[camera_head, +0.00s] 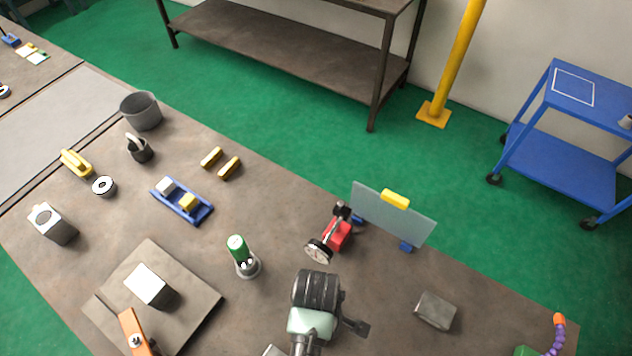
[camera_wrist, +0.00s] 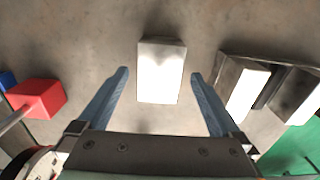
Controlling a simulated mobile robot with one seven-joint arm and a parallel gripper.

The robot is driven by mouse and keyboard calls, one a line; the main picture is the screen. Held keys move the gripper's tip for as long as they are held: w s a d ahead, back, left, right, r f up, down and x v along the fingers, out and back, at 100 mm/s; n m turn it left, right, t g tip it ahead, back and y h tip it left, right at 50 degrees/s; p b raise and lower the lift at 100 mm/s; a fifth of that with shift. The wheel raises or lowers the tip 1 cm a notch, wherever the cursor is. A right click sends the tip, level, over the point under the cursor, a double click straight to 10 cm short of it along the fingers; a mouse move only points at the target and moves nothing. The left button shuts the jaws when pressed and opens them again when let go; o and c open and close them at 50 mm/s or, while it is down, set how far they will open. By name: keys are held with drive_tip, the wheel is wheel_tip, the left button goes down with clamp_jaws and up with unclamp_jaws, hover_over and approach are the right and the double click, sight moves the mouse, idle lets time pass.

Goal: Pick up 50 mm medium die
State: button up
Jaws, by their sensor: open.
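A plain grey metal block (camera_wrist: 160,75) with a bright face is in the middle of the wrist view, likely the medium die; I see no size mark. It appears to be the block (camera_head: 435,311) lying on the bench at the lower right of the head view. My gripper (camera_wrist: 160,73) is open and empty, its two blue-grey fingers to the left and right of the block in the picture, with gaps on both sides. I cannot tell its height above the block. In the head view my arm's end hides the bench beneath it.
A red-based dial indicator (camera_head: 337,236) stands near my arm; its red block (camera_wrist: 36,97) is left in the wrist view. Pale-faced metal blocks (camera_wrist: 245,88) are close at right. A clear screen (camera_head: 393,215) stands at the bench edge. Bare bench surrounds the grey block.

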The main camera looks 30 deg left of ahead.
drive_tip(key=shift+f, duration=1.1)
drive_tip(key=c, duration=1.6)
drive_tip(key=shift+w+r, duration=0.1)
